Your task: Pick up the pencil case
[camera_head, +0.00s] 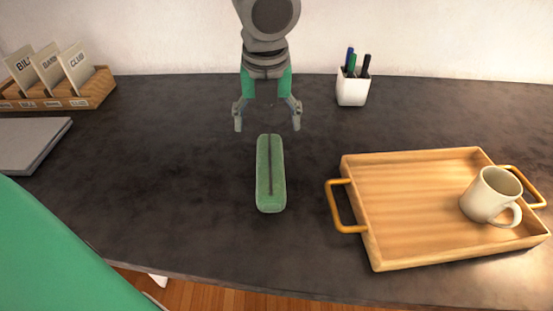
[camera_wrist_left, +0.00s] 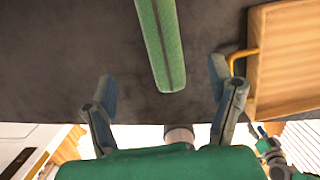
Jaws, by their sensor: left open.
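The pencil case (camera_head: 263,185) is long, green and rounded, with a dark zip line along its top. It lies on the dark desk with its length running from near to far. In the left wrist view the pencil case (camera_wrist_left: 148,30) runs down from the top edge, its lower end between the fingers. My left gripper (camera_head: 268,122) is open and empty just beyond the far end of the case, fingers spread on either side. It also shows in the left wrist view (camera_wrist_left: 162,78). I do not make out my right gripper.
A wooden tray (camera_head: 400,195) with brass handles stands to the right, holding a mug (camera_head: 490,194). A white pen cup (camera_head: 352,91) stands at the back. A card sorter (camera_head: 75,102) and a grey laptop-like slab (camera_head: 30,143) are at left. Desk around the case is clear.

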